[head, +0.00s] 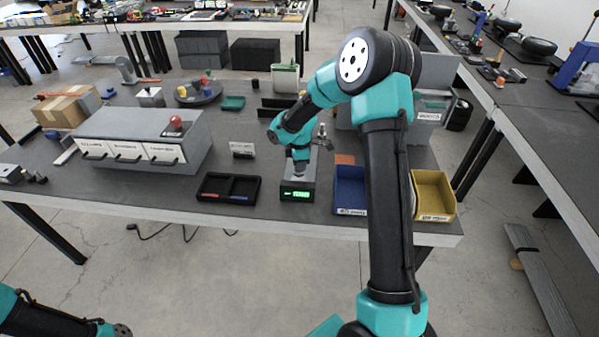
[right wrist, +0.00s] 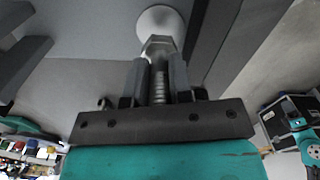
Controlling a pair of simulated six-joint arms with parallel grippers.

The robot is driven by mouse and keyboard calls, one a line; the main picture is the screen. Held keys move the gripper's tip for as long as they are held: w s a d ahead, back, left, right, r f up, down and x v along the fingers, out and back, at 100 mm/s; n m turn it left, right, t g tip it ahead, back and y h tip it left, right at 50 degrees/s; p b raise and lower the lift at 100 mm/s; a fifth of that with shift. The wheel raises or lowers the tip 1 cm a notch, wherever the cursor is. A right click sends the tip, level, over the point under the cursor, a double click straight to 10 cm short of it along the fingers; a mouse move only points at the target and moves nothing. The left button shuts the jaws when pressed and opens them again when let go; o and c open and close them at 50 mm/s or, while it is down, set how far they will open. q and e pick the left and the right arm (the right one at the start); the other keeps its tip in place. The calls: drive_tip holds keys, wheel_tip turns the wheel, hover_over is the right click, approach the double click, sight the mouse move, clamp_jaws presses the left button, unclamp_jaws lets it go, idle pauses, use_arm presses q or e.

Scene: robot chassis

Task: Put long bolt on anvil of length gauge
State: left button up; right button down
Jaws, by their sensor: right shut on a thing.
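My right gripper (head: 297,176) is low over the length gauge (head: 297,195), a grey device with a lit green display near the table's front edge. In the right wrist view the gripper (right wrist: 161,75) is shut on the long bolt (right wrist: 159,88). Its threaded shank is between the fingers and its hex head points away from the wrist. A pale round disc, which looks like the anvil (right wrist: 160,20), lies just beyond the bolt head. Whether they touch I cannot tell. In the head view the bolt is too small to make out.
A black two-part tray (head: 228,188) is left of the gauge. A blue bin (head: 350,190) and a yellow bin (head: 433,195) stand to its right. A grey drawer cabinet (head: 145,138) stands further left. A small sign (head: 242,149) stands behind the tray.

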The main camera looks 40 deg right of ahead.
drive_tip(key=shift+f, duration=1.8)
drive_tip(key=shift+f, duration=0.2)
drive_tip(key=c, duration=1.3)
unclamp_jaws()
drive_tip(key=shift+r, duration=0.15)
wheel_tip(320, 180, up, 12)
drive_tip(key=shift+r, duration=0.1)
